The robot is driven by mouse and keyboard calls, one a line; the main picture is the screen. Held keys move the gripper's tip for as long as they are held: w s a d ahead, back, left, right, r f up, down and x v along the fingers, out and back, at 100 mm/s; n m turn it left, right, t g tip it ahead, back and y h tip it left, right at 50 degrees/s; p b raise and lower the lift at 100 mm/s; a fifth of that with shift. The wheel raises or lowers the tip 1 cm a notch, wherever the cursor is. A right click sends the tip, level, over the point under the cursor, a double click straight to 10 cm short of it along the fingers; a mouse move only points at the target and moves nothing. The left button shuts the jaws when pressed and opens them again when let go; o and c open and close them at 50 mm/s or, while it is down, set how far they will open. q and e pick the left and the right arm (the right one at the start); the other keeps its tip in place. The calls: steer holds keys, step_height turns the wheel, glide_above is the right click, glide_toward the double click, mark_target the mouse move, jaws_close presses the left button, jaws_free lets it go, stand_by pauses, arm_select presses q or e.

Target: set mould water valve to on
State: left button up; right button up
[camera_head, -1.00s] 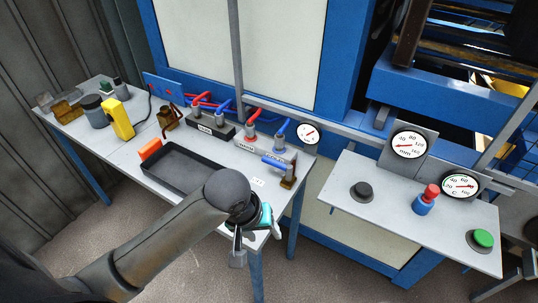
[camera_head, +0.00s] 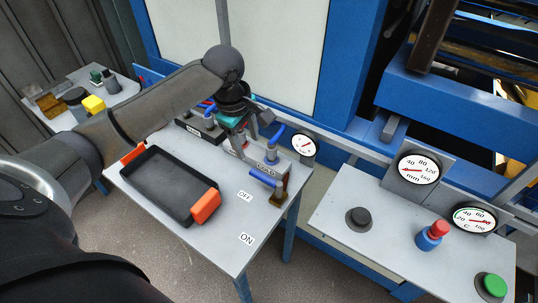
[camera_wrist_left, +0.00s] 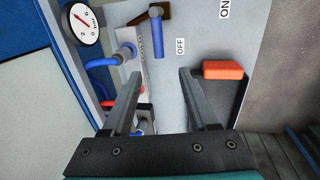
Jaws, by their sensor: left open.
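The valve has a blue lever (camera_head: 263,177) on a brown body (camera_head: 280,196) near the right end of the left table. The lever lies roughly level, its free end on the side of the OFF label (camera_head: 245,195); the ON label (camera_head: 246,239) is nearer the table's front edge. My left gripper (camera_head: 254,135) is above and behind the lever, pointing down, open and empty. In the left wrist view the lever (camera_wrist_left: 157,38) shows just beyond and between the open fingertips (camera_wrist_left: 161,73), apart from them. My right gripper is not in view.
Upright blue-handled fittings (camera_head: 272,146) and hoses stand close behind the lever. A black tray (camera_head: 172,184) with orange handles lies to the left. A round gauge (camera_head: 303,145) is behind. A separate panel (camera_head: 340,235) with knobs and gauges is at right.

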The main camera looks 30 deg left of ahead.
arm_select(q)
steer(key=b, duration=0.3)
glide_toward(257, 173)
steer(key=f, duration=0.3)
steer(key=w+f, duration=0.1)
steer(key=f, duration=0.4)
steer(key=shift+w+d+f, duration=0.15)
steer(key=shift+w+f, duration=0.2)
steer(key=shift+w, duration=0.05)
steer(key=shift+c, duration=0.3)
jaws_close()
stand_by(0.5)
